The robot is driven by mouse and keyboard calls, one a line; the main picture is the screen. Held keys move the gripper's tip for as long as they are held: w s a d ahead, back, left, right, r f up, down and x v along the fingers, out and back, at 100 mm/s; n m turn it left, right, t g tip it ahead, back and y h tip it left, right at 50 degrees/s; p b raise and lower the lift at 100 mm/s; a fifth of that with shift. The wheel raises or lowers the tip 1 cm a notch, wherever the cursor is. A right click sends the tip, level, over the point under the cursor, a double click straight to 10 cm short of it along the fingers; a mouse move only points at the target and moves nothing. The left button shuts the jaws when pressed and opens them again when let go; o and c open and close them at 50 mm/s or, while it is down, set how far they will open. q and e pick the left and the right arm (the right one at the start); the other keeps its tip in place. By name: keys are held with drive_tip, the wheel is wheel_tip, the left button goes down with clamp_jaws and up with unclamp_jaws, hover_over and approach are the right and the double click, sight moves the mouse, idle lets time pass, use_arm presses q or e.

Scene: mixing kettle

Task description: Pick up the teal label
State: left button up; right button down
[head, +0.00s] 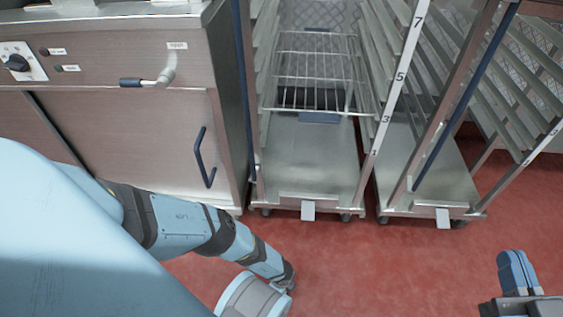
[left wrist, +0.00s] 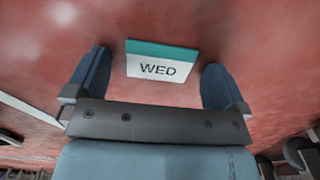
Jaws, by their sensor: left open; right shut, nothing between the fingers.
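The teal label (left wrist: 161,61) is a small white card with a teal band along its top edge and "WED" in dark letters. In the left wrist view it appears flat against the red floor, and the gap to my fingers cannot be judged. My left gripper (left wrist: 155,70) is open, with its two blue fingers on either side of the label in the picture and apart from it. In the head view my left arm hides its own gripper, and the label does not show. My right gripper (head: 517,272) is shut and empty at the lower right.
A steel kettle cabinet (head: 130,140) with a knob and a blue door handle (head: 204,158) stands at the left. Two wheeled steel racks, one in the middle (head: 310,155) and one at the right (head: 440,180), stand behind. The red floor (head: 400,270) in front is open.

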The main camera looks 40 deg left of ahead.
use_arm(q)
drive_tip(key=c, duration=1)
use_arm(e)
drive_tip(key=s+a+r+m+t+h+p, duration=0.1)
drive_tip(key=s+r+m+p, duration=0.3)
drive_tip(key=r+p, duration=0.75)
use_arm(q)
wheel_tip(320, 180, up, 20)
drive_tip(key=p, duration=0.9)
use_arm(e)
drive_tip(key=d+f+g+h, duration=0.2)
drive_tip(key=f, duration=0.5)
drive_tip(key=s+d+f+m+g+h, duration=0.1)
drive_tip(key=d+f+g+h, duration=0.1)
drive_tip(key=f, duration=0.5)
drive_tip(key=shift+s+d+f+m+g+h, duration=0.15)
drive_tip(key=shift+s+d+m+g+h, duration=0.2)
drive_tip(key=shift+d+g, duration=0.25)
